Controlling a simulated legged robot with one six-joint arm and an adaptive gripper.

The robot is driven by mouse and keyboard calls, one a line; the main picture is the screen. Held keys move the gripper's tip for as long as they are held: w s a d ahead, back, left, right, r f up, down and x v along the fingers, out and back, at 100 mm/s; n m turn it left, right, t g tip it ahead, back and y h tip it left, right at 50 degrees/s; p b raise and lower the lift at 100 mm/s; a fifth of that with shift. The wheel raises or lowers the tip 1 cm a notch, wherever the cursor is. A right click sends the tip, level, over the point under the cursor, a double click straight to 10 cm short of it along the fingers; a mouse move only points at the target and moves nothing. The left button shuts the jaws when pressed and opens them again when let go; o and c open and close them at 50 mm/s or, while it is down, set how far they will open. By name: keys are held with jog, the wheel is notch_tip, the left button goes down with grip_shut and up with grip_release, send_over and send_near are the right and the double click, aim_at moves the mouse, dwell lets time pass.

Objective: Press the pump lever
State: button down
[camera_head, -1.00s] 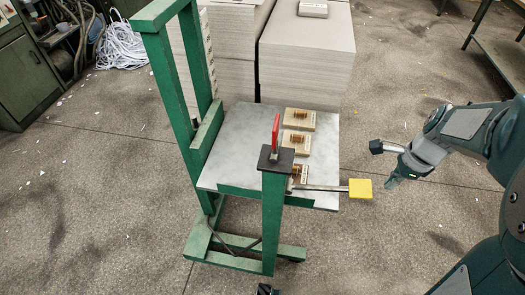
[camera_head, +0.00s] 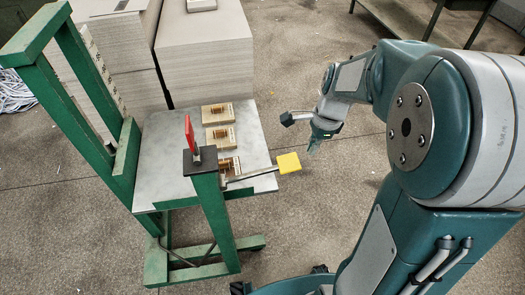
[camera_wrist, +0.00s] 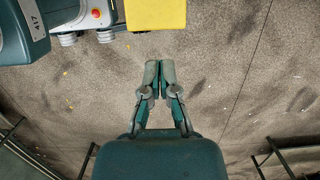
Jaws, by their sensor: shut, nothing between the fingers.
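The pump lever is a grey bar ending in a square yellow pad (camera_head: 288,163), at the right front of a green-framed table. The bar runs left to the green post. My gripper (camera_head: 314,148) is in the air to the right of the yellow pad, slightly above it in the picture, apart from it and pointing down. In the wrist view my gripper (camera_wrist: 160,64) is shut and empty, with its fingertips together over bare floor. The yellow pad (camera_wrist: 156,12) also shows there at the top edge, beyond the fingertips, partly cut off.
A red handle (camera_head: 190,133) stands on the post's dark top. Several wooden blocks with copper coils (camera_head: 219,113) lie on the grey tabletop (camera_head: 165,150). Stacks of greyboard (camera_head: 204,55) stand behind.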

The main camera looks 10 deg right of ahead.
aim_at(289, 161)
jog(key=a+r+h, duration=0.4)
jog(key=a+r, duration=0.4)
jog(key=r, duration=0.3)
jog(key=shift+a+r, duration=0.25)
jog(key=shift+r, duration=0.05)
jog(key=shift+w+f, duration=0.1)
jog(key=shift+f, duration=0.05)
jog(key=f, duration=0.4)
jog(key=d+f, duration=0.1)
jog(key=f, duration=0.4)
jog(key=d+f, duration=0.1)
jog(key=f, duration=0.3)
jog(key=shift+d+f, duration=0.25)
jog(key=shift+f, duration=0.05)
jog(key=shift+f, duration=0.1)
